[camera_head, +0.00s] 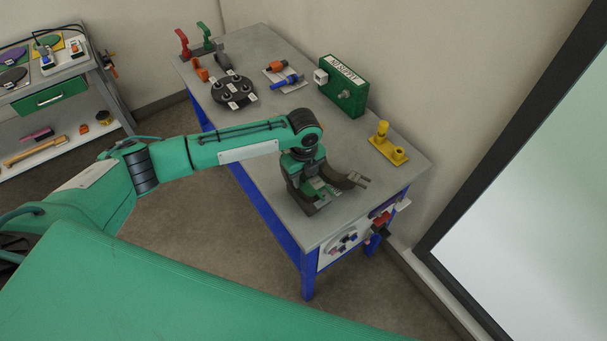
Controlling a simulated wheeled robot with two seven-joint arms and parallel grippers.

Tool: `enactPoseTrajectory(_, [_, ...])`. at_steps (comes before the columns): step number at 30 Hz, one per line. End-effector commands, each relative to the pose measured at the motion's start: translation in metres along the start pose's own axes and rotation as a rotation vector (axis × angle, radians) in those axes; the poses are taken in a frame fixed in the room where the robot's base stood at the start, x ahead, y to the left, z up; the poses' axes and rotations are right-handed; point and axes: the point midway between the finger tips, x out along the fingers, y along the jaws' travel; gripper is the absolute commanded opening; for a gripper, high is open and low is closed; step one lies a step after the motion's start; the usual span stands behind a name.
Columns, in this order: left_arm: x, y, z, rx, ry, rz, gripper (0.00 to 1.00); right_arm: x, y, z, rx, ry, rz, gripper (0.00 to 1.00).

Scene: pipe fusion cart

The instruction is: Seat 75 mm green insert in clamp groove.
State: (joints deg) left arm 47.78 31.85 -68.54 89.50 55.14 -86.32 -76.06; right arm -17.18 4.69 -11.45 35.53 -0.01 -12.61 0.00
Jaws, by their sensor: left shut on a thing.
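My left arm reaches in from the left, and its gripper (318,186) points down over the clamp near the front end of the bench. The clamp (311,208) is a dark grey block with a curved dark jaw (341,179) swung out to the right. The left gripper is shut on a small green piece that appears to be the insert, at the clamp. The wrist and fingers hide most of it, and I cannot tell whether it touches the groove. My right gripper is not in view.
The bench (290,115) also carries a green box (344,87), a yellow fixture (388,148), a black disc with round inserts (234,91), and orange and blue tools (286,80). A white panel (344,243) hangs on the bench's front end. A cart (50,98) stands at left.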

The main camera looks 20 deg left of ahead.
Motion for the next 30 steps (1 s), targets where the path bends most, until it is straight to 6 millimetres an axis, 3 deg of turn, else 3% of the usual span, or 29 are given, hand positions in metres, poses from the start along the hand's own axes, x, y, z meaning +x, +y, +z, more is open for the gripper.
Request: enactPoseTrajectory(30, [-0.0011,-0.0002,0.0001,-0.001,-0.001,-0.002,0.00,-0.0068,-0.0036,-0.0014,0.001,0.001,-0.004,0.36])
